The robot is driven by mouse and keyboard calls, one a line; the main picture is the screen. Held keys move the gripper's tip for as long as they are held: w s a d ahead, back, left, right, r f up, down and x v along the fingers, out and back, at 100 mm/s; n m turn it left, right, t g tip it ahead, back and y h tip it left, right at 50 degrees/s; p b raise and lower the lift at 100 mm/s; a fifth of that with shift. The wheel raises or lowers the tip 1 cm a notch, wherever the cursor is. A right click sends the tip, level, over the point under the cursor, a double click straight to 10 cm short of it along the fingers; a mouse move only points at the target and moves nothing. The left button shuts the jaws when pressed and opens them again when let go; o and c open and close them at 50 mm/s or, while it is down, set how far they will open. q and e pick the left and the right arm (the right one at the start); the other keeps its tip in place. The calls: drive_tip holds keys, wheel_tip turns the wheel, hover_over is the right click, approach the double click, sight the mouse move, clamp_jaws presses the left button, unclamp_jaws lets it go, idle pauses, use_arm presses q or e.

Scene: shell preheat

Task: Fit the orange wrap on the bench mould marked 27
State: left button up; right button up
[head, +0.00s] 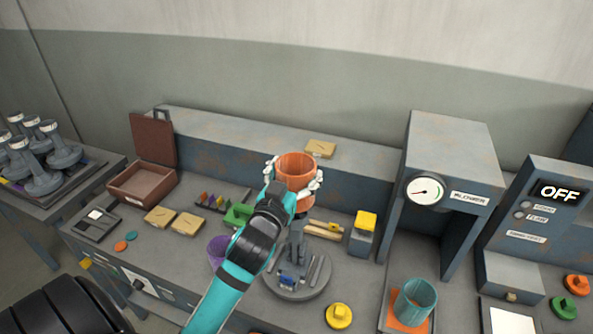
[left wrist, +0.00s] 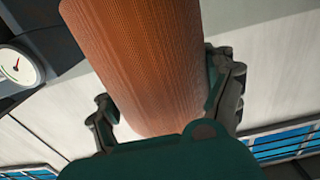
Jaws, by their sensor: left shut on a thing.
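The orange wrap (head: 296,168) is an open tube, held upright between the fingers of my left gripper (head: 294,182). In the left wrist view the orange wrap (left wrist: 140,65) fills the space between the fingers of the left gripper (left wrist: 165,105). Below it on the bench stands a grey mould on a round base (head: 312,290). Its post shows under the gripper, but its top is hidden by the wrap and gripper. I cannot tell whether the wrap is around the post's top or above it. No number 27 is readable. My right gripper is not in view.
A teal tube (head: 415,302) stands on an orange pad at the right, before the blower housing (head: 450,145). A yellow-topped block (head: 362,232) stands right of the mould. Several moulds (head: 45,150) stand far left.

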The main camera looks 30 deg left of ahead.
use_arm(q)
drive_tip(key=shift+w+f+b, duration=0.2)
drive_tip(key=shift+f+b, duration=0.45)
drive_tip(key=shift+f, duration=0.4)
drive_tip(key=b, duration=0.6)
hover_over(293, 249)
drive_tip(key=w, duration=0.2)
drive_tip(key=shift+a+f, duration=0.2)
drive_tip(key=shift+f, duration=3.75)
drive_tip(key=shift+w+f+b, duration=0.1)
drive_tip(key=shift+f+b, duration=2.05)
drive_tip(key=shift+f, duration=0.8)
drive_tip(key=shift+f+b, duration=1.2)
drive_tip(key=shift+f, duration=0.5)
drive_tip(key=shift+f+b, duration=1.95)
drive_tip(key=shift+f, duration=0.95)
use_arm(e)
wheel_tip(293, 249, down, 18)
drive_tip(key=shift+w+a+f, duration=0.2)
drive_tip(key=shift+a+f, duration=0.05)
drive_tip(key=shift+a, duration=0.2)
use_arm(q)
drive_tip(key=shift+p, duration=0.3)
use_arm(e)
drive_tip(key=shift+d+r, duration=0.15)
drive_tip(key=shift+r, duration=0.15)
